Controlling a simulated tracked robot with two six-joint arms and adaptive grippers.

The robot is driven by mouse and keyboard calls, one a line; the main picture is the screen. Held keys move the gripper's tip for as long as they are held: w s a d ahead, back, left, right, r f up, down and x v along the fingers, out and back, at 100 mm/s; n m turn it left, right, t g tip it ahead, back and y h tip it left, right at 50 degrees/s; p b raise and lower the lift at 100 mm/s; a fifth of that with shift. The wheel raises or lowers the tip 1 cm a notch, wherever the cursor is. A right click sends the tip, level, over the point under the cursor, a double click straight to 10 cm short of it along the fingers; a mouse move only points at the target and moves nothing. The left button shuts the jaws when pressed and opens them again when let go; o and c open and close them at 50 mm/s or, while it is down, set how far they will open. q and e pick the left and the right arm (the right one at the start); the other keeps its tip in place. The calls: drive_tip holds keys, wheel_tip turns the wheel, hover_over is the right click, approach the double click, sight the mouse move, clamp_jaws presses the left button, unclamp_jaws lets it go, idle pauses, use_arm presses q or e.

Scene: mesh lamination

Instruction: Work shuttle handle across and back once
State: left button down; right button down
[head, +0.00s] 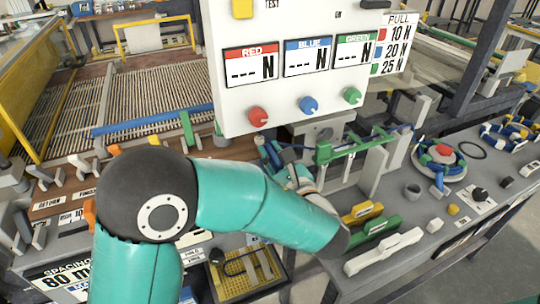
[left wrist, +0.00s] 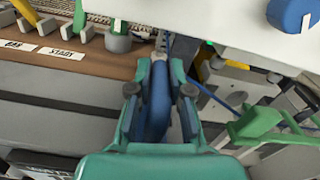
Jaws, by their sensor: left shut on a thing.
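My left gripper (head: 272,156) reaches in from the left to just below the white display panel. In the left wrist view my left gripper (left wrist: 158,92) is shut on a blue upright handle (left wrist: 157,108), with one finger on each side of it. The blue handle looks like the shuttle handle, but no label on it shows. A thin grey metal piece shows just beyond its top. The handle's lower end is hidden by the gripper. In the head view my arm and hand hide most of it. My right gripper is not in view.
The white panel (head: 290,95) with red, blue and green knobs hangs close above the hand. A green frame (head: 350,146) stands just right of it. Yellow, green and white blocks (head: 383,250) sit on the grey bench. The slatted mesh bed (head: 130,100) lies behind left.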

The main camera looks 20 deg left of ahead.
use_arm(q)
drive_tip(key=shift+w+d+r, duration=0.1)
drive_tip(key=shift+d+r, duration=0.05)
drive_tip(key=c, duration=1.1)
unclamp_jaws()
drive_tip(key=shift+w+d, duration=0.1)
drive_tip(key=shift+w, duration=0.05)
drive_tip(key=shift+s+d, duration=0.3)
drive_tip(key=shift+s, duration=0.1)
drive_tip(key=v, duration=1.1)
drive_tip(key=shift+s+a, duration=0.1)
